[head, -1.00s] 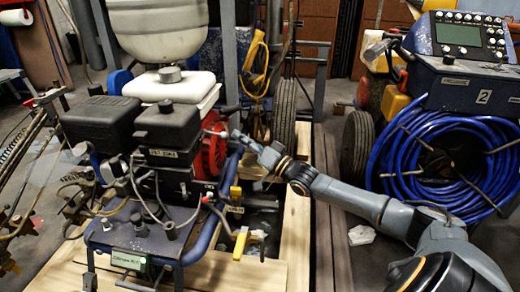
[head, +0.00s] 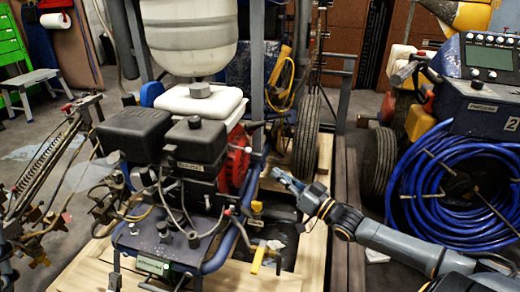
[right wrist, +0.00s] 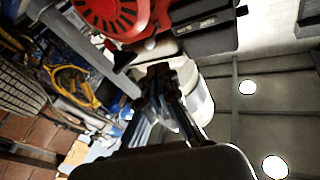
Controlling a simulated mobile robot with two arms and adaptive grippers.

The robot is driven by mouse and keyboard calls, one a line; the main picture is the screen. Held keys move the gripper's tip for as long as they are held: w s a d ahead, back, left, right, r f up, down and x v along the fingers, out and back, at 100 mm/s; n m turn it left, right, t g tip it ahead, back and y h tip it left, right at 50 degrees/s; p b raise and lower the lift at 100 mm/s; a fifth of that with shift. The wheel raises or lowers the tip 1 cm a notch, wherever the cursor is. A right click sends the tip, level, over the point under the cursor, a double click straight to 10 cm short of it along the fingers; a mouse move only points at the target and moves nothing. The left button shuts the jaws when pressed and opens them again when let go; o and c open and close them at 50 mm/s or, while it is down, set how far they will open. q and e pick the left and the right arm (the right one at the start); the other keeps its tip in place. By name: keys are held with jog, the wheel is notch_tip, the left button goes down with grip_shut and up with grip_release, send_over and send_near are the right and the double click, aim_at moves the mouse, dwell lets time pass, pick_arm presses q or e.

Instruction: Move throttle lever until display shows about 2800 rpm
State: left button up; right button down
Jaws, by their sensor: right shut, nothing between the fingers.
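The line striper's engine (head: 195,150) has a red recoil cover (head: 238,158) on its right side. A black-tipped lever (head: 254,125) sticks out above the cover, and a red-tipped lever (head: 228,212) stands lower in front. I cannot tell which is the throttle lever. A small green-lit display (head: 152,265) is on the front panel, its digits too small to read. My right gripper (head: 281,178) is shut and empty, to the right of the red cover and apart from the levers. It also shows in the right wrist view (right wrist: 160,105). My left gripper is out of view.
A yellow handle (head: 258,260) sits low in front of my right gripper. A grey frame post and a wheel (head: 306,135) stand behind it. A second machine with a blue hose coil (head: 450,195) stands at the right.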

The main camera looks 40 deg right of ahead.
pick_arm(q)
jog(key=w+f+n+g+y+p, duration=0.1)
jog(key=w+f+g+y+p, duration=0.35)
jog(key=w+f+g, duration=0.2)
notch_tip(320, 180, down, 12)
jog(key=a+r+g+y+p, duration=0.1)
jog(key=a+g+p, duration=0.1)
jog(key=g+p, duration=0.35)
pick_arm(e)
jog(key=s+a+r+n+g+h+p, duration=0.3)
jog(key=a+r+n+h+p, duration=0.25)
jog(key=n, duration=1.05)
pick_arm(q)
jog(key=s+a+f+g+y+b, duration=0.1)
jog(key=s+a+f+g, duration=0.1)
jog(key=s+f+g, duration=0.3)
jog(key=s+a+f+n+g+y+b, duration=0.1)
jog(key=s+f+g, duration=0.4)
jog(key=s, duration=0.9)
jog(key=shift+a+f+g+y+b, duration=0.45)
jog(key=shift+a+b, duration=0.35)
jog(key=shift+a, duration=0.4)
pick_arm(e)
jog(key=w+d+f, duration=0.2)
jog(key=w+f, duration=0.1)
jog(key=w, duration=0.9)
jog(key=shift+w, duration=0.3)
